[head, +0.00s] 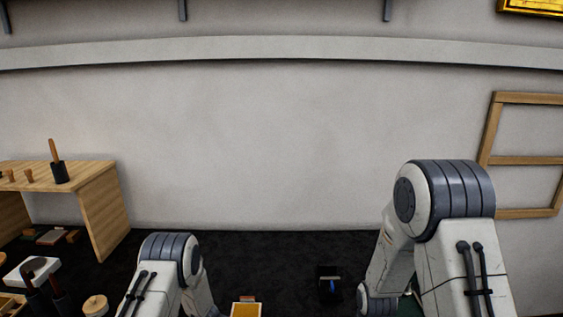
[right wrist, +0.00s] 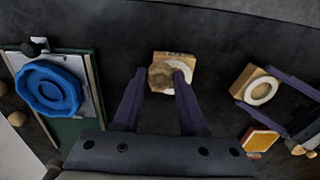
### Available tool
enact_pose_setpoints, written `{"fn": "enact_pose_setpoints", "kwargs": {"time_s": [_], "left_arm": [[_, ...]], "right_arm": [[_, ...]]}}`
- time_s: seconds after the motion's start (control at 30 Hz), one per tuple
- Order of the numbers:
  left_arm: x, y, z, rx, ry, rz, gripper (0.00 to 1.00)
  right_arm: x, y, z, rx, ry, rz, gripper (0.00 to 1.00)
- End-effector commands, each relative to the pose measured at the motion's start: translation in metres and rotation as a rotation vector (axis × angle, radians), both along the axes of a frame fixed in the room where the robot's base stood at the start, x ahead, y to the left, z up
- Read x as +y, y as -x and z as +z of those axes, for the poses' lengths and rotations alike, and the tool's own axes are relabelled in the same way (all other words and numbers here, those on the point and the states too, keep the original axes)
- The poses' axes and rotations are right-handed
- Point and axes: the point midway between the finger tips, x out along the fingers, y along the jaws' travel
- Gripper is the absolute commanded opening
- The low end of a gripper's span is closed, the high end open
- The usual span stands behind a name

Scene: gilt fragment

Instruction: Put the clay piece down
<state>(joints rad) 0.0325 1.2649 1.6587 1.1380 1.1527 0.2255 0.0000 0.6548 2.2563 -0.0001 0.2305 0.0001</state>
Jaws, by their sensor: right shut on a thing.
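An orange-topped piece (right wrist: 260,141) is by my left gripper's lower finger.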

Motion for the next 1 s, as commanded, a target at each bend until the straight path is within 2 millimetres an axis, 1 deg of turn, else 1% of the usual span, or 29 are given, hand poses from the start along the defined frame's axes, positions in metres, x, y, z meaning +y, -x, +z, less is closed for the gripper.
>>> {"fn": "enact_pose_setpoints", "kwargs": {"time_s": [0.53,0.63,0.67,0.77,0.87,0.9,1.0], "left_arm": [[0.000,0.000,0.000,0.000,0.000,-0.001,0.51],[0.000,0.000,0.000,0.000,0.000,-0.001,0.51],[0.000,0.000,0.000,0.000,0.000,-0.001,0.51],[0.000,0.000,0.000,0.000,0.000,-0.001,0.51],[0.000,0.000,0.000,0.000,0.000,-0.001,0.51],[0.000,0.000,0.000,0.001,0.000,0.000,0.51],[0.000,0.000,0.000,0.001,-0.001,0.000,0.51]], "right_arm": [[0.000,0.000,0.000,0.000,0.000,0.000,0.00],[0.005,-0.003,0.002,-0.002,0.000,0.016,0.00],[0.009,-0.005,0.004,-0.004,0.000,0.028,0.00],[0.035,-0.016,0.013,-0.007,0.000,0.099,0.00],[0.073,-0.027,0.028,-0.008,-0.001,0.199,0.00],[0.089,-0.030,0.034,-0.008,-0.001,0.239,0.00],[0.126,-0.033,0.049,-0.006,-0.001,0.330,0.00]]}}
